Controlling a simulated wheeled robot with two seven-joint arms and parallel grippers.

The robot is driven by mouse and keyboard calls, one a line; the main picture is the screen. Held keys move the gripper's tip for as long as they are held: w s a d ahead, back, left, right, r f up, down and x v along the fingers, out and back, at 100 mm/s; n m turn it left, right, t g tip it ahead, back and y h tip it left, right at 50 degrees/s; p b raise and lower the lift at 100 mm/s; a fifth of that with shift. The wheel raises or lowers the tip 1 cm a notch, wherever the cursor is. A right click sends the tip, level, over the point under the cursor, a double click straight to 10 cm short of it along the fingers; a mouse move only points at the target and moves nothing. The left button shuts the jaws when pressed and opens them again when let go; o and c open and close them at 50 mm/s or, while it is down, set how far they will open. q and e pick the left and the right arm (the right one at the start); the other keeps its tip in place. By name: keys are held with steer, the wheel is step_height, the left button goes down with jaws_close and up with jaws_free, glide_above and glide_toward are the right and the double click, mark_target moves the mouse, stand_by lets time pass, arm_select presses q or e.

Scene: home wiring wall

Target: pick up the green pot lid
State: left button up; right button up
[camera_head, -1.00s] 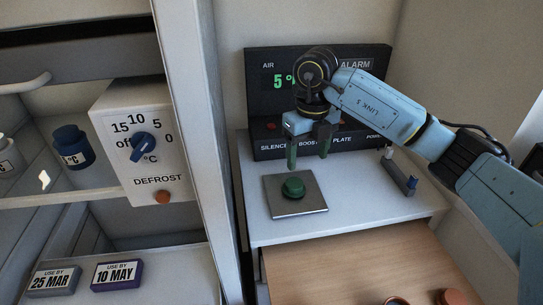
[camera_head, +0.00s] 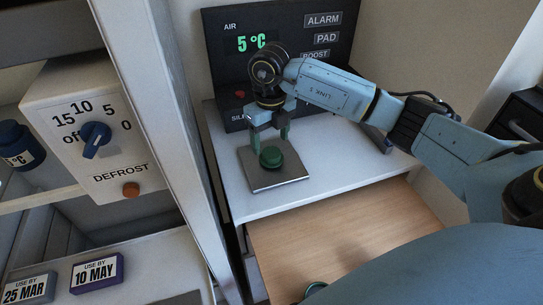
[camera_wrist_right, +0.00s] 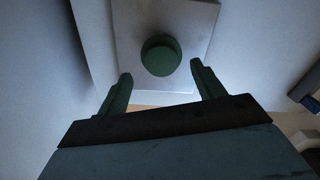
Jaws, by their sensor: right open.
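The green pot lid (camera_head: 271,157) is a small round dark green piece on a square grey metal plate (camera_head: 262,182), on the white counter. In the right wrist view the lid (camera_wrist_right: 161,55) is a dark disc, ahead of the fingertips and between their lines. My right gripper (camera_head: 268,140) points down just above and behind the lid, its green fingers apart. My left gripper is not in view.
A black alarm panel (camera_head: 225,75) reading 5 °C stands behind the plate. A white cabinet post (camera_head: 165,120) rises at left, beside the defrost dial box (camera_head: 60,150).

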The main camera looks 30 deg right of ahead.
mark_target(272, 153)
step_height(272, 153, down, 4)
steer(key=shift+d+f, duration=0.1)
steer(key=shift+f, duration=0.1)
steer(key=c, duration=1.1)
